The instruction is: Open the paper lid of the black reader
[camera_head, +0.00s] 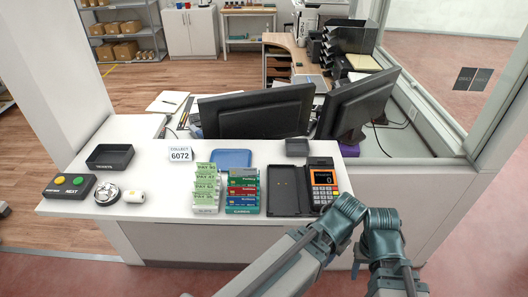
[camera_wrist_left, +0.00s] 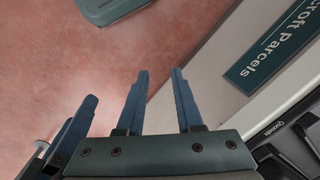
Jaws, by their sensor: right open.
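The black reader (camera_head: 323,187) lies on the counter at the right, with an orange face, keys and a small lit display. Its far end is plain black; I cannot make out whether the paper lid there is open. My right gripper (camera_head: 358,260) is low in front of the counter edge, open, mostly hidden by my arm, and apart from the reader. My left gripper (camera_wrist_left: 160,100) shows in the left wrist view with its fingers apart and nothing between them, over the floor beside the counter front. A white paper roll (camera_head: 134,197) lies at the counter's left.
A black tray (camera_head: 288,190) adjoins the reader's left side. Stacked cards (camera_head: 243,190), green packets (camera_head: 206,188), a blue dish (camera_head: 231,158) and a small black box (camera_head: 297,147) stand nearby. Monitors (camera_head: 250,112) rise behind. The counter's front right corner is clear.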

